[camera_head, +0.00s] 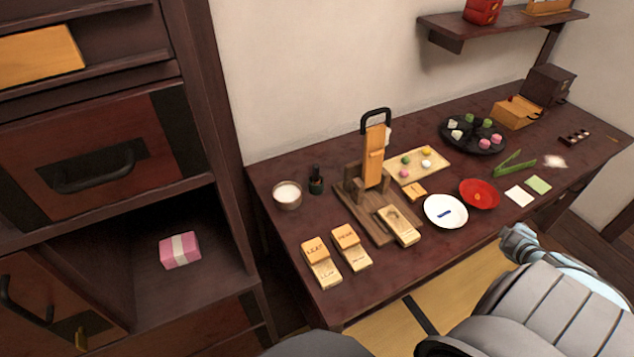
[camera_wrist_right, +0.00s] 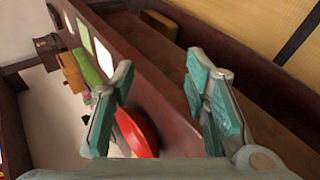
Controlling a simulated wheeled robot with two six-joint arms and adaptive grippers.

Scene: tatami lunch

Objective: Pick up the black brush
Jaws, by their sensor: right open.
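A small dark upright thing (camera_head: 316,180), likely the black brush, stands at the back left of the table, beside a bowl of white powder. It has a dark top and a greenish lower part; I cannot tell whether that part is a holder. My right gripper (camera_head: 520,243) shows partly at the table's front edge, far to the right of the brush. In the right wrist view my right gripper (camera_wrist_right: 165,95) has its teal fingers apart and nothing between them. The brush is not visible in that view. My left gripper is not in view.
The table (camera_head: 290,250) holds the powder bowl (camera_head: 287,195), a wooden press (camera_head: 373,165), labelled wooden blocks (camera_head: 321,262), a white plate (camera_head: 436,222), a red dish (camera_head: 478,205) and a black sweets tray (camera_head: 450,142). A dark cabinet (camera_head: 225,150) stands at left.

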